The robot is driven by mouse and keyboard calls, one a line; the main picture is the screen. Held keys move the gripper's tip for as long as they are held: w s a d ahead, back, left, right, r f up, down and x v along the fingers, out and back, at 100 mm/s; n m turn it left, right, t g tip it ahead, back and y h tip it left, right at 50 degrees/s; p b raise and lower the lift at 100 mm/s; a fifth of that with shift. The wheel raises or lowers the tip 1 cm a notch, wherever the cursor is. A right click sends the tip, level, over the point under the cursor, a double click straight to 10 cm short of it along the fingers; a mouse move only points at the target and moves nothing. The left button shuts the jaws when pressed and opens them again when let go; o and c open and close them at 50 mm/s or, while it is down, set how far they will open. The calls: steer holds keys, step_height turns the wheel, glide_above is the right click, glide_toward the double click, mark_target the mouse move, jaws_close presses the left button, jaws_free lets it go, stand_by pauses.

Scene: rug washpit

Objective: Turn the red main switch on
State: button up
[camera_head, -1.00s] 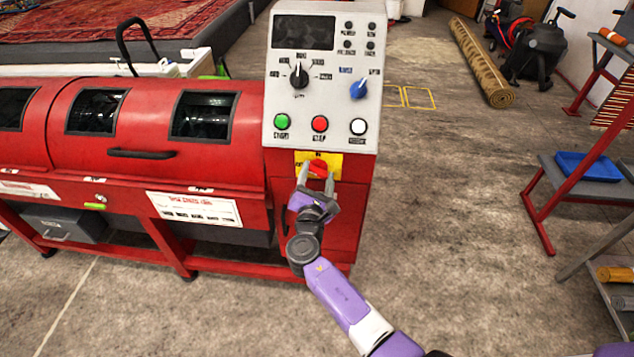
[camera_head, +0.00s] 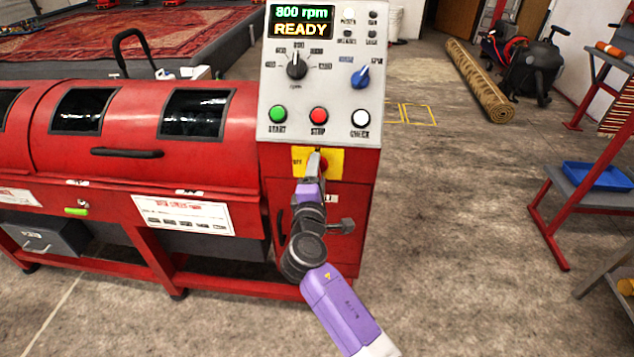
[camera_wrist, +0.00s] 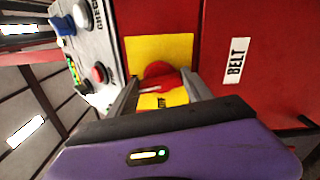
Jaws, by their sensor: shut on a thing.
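The red main switch (camera_wrist: 160,76) sits on a yellow plate (camera_wrist: 182,48) on the front of the red machine, below its control panel. In the head view the switch (camera_head: 323,164) is mostly hidden behind my gripper (camera_head: 315,165). In the wrist view both fingers of my gripper (camera_wrist: 162,92) are on either side of the switch knob and shut on it.
The grey panel (camera_head: 318,72) above has a black dial (camera_head: 297,66), a blue knob (camera_head: 361,77), and green (camera_head: 278,113), red (camera_head: 318,115) and white (camera_head: 360,118) buttons. A shelf rack (camera_head: 585,185) stands at the right. The floor between is clear.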

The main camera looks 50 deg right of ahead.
steer(key=shift+f+m+b, duration=0.2)
steer(key=shift+m+b, duration=0.65)
steer(key=shift+m, duration=0.15)
steer(key=o, duration=1.4)
steer(key=shift+r, duration=0.1)
steer(key=shift+c, duration=0.2)
steer(key=shift+s+a, duration=0.1)
steer(key=shift+a, duration=0.05)
steer(key=v, duration=0.7)
steer(key=shift+s+a, duration=0.2)
